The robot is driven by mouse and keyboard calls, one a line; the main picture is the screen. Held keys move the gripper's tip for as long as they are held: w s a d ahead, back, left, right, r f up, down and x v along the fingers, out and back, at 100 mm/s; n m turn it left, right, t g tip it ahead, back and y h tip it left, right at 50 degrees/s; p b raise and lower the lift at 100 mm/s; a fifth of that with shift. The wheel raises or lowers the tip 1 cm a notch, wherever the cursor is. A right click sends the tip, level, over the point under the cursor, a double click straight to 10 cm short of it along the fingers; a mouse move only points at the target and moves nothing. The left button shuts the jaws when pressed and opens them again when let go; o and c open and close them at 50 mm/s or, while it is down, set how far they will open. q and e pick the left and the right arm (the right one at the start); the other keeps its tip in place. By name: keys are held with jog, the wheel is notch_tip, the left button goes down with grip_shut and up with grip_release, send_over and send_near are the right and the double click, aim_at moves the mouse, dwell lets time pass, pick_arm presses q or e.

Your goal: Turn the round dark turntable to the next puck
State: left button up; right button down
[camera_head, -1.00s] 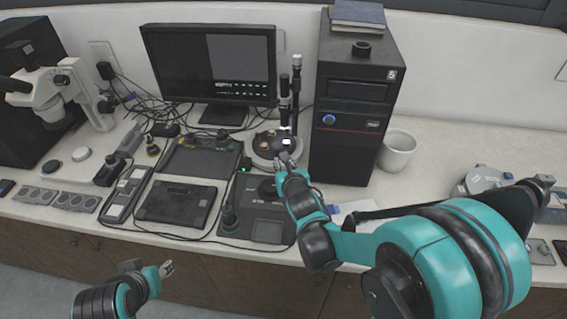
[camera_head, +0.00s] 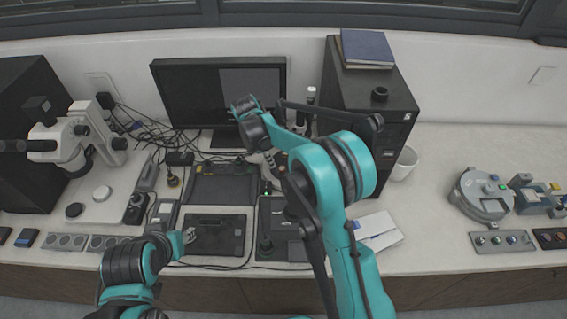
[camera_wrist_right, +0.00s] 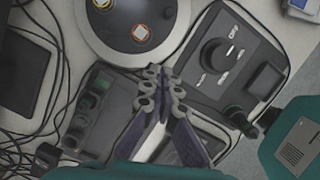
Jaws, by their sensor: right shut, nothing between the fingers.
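The round dark turntable (camera_wrist_right: 118,22) with a pale rim is at the top of the right wrist view, cut off by the frame edge. A puck with an orange and white top (camera_wrist_right: 141,34) sits near its lower right edge, and a whitish one (camera_wrist_right: 102,4) is farther up. My right gripper (camera_wrist_right: 163,75) is shut and empty, its fingertips near the rim's lower side; contact cannot be told. In the head view my right gripper (camera_head: 271,166) points down beside the turntable, which my arm mostly hides. My left gripper (camera_head: 189,236) hangs by the flat black device; its opening is unclear.
A black control box with a knob (camera_wrist_right: 215,57) lies right of my right fingertips, and a dark device (camera_wrist_right: 97,110) lies left. The monitor (camera_head: 190,85) and black tower (camera_head: 395,112) stand behind. Cables run along the left.

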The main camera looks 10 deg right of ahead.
aim_at(281, 182)
jog(key=b+x, duration=0.2)
jog(key=x, duration=0.8)
jog(key=d, duration=0.3)
jog(key=shift+w+d+r, duration=0.15)
jog(key=shift+d, duration=0.05)
jog(key=shift+w+d, duration=0.1)
jog(key=shift+d, duration=0.2)
jog(key=shift+d+n+b, duration=0.2)
jog(key=shift+n+b, duration=0.1)
jog(key=shift+b, duration=0.05)
jog(key=shift+s+d+n+t, duration=0.25)
jog(key=shift+d+n, duration=0.25)
jog(key=shift+n, duration=0.3)
jog(key=shift+w+d+n+b, duration=0.1)
jog(key=shift+d+n+b, duration=0.05)
jog(key=shift+n+b, duration=0.15)
